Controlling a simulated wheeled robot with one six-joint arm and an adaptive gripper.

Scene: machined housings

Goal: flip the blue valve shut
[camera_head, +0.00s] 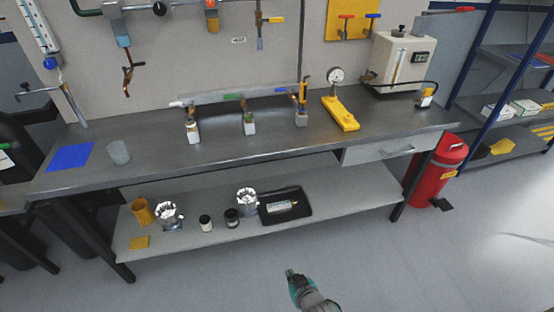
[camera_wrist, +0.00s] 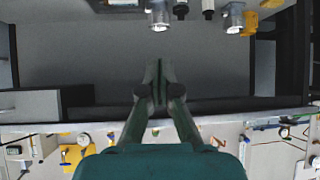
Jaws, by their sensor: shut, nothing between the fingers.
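Three small valves stand in a row on the workbench. The left one (camera_head: 192,128) has a white lever, the middle one (camera_head: 249,118) a green lever. The right one (camera_head: 302,108) has an upright orange-yellow part and a small bluish lever at its left. On the wall, a yellow plate (camera_head: 345,28) carries a red-handled valve (camera_head: 346,17) and a blue-handled valve (camera_head: 373,16). I cannot tell which is the blue valve meant. My gripper (camera_head: 291,273) is shut and empty, low in front of the bench, far from all valves. Its closed fingers show in the wrist view (camera_wrist: 158,68).
A yellow gauge stand (camera_head: 341,114) and a white box unit (camera_head: 400,60) stand on the bench's right. The lower shelf (camera_head: 345,203) holds metal parts, jars and a black tray (camera_head: 304,208). A red cylinder (camera_head: 436,172) stands right. The floor before the bench is clear.

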